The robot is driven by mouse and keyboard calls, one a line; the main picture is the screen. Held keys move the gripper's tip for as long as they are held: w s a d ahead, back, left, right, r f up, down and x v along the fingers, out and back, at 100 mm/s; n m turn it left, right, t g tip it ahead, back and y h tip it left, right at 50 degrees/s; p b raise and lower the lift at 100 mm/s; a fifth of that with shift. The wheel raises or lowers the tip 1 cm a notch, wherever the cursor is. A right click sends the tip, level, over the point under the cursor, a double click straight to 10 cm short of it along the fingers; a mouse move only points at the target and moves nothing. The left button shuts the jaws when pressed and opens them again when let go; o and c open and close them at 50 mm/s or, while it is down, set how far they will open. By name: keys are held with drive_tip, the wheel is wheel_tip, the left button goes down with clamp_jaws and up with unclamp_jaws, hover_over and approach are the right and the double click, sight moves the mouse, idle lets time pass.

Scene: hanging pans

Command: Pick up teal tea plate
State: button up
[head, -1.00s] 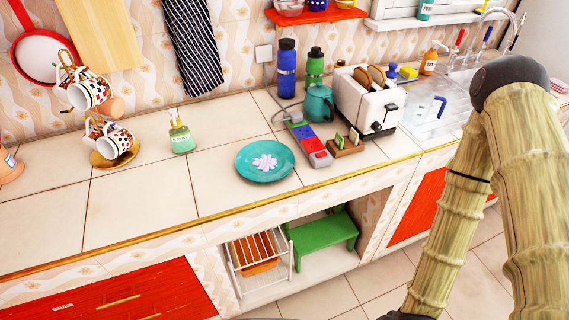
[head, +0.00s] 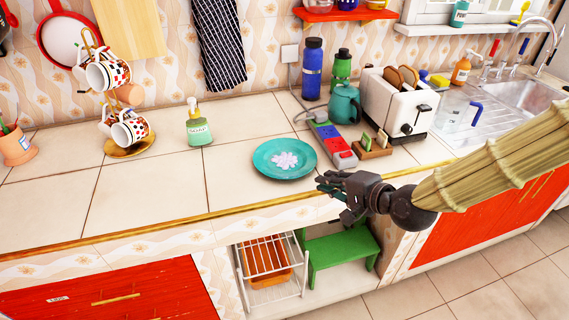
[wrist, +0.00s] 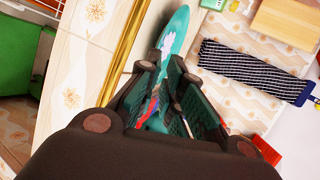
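The teal tea plate (head: 265,157), with a pale flower shape in its middle, lies flat on the tiled counter (head: 150,195) near its front edge. My gripper (head: 334,194) is just to the right of the plate, around the counter's front edge, and looks apart from it. Its fingers are spread and hold nothing. In the wrist view the plate (wrist: 180,28) shows beyond and between the fingertips (wrist: 163,72), and the fingers hide part of it.
A blue and red box (head: 330,138) and a small toast rack (head: 372,147) stand behind my gripper, near the toaster (head: 398,104) and teal kettle (head: 344,103). A soap bottle (head: 198,128) stands left of the plate. The counter's left front is clear.

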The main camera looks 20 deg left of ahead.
sight(305, 171)
drive_tip(key=x, duration=0.5)
drive_tip(key=shift+f+p, duration=0.1)
drive_tip(key=shift+p, duration=0.2)
drive_tip(key=shift+w+a+f+p, duration=0.2)
drive_tip(key=shift+w+a+f, duration=0.2)
drive_tip(key=shift+w+a, duration=0.2)
drive_tip(key=shift+w+a+f+p, duration=0.2)
drive_tip(key=shift+w+a+f, duration=0.15)
drive_tip(key=shift+w+a, duration=0.25)
drive_tip(key=shift+w+a+f+p, duration=0.2)
drive_tip(key=shift+w+a+f, duration=0.25)
drive_tip(key=shift+w, duration=0.3)
clamp_jaws()
drive_tip(key=shift+r, duration=0.15)
